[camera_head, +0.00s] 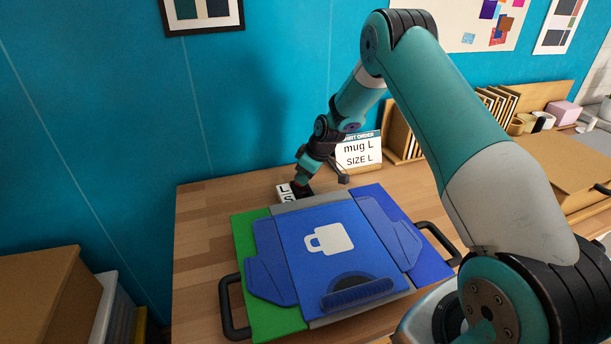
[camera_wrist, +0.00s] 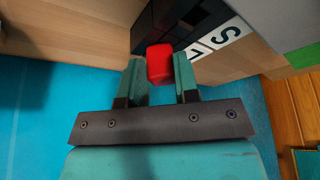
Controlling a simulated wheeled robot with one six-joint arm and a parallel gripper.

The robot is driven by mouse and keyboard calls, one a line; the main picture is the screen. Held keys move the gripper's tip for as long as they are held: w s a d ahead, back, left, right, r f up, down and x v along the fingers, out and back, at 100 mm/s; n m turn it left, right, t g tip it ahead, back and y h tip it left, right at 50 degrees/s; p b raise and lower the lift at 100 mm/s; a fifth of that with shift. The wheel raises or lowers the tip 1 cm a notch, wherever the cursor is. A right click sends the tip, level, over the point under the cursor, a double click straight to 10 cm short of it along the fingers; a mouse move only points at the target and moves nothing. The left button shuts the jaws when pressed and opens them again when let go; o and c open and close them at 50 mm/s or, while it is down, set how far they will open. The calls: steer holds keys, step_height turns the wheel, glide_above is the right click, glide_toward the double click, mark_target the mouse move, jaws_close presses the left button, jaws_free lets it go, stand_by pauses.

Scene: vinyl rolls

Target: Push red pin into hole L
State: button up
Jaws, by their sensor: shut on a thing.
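My gripper (camera_wrist: 159,78) is shut on a red pin (camera_wrist: 160,63); the pin's blocky red body shows between the two teal fingers. In the head view my gripper (camera_head: 302,184) points down at the back of the table, behind the blue mug print. The pin is over or at a dark block (camera_wrist: 172,22) with square sections. White labels marked L (camera_wrist: 195,51) and S (camera_wrist: 229,34) lie along the block's side, and the pin is beside the L label. The pin's far end and hole L are hidden, so I cannot tell how deep it sits.
A blue panel with a white mug picture (camera_head: 329,240) lies on a green and blue base with black handles (camera_head: 232,308). Wooden racks (camera_head: 402,133) are to the right; bare table (camera_head: 205,220) is at left.

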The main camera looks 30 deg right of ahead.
steer(key=shift+s+f, duration=0.2)
steer(key=shift+f, duration=0.1)
steer(key=o, duration=1)
steer(key=shift+w, duration=0.1)
steer(key=shift+c, duration=0.2)
steer(key=o, duration=0.5)
steer(key=shift+r, duration=0.15)
steer(key=shift+r, duration=0.15)
steer(key=p+v, duration=0.4)
steer(key=v, duration=0.2)
steer(key=shift+r, duration=0.35)
steer(key=shift+d, duration=0.1)
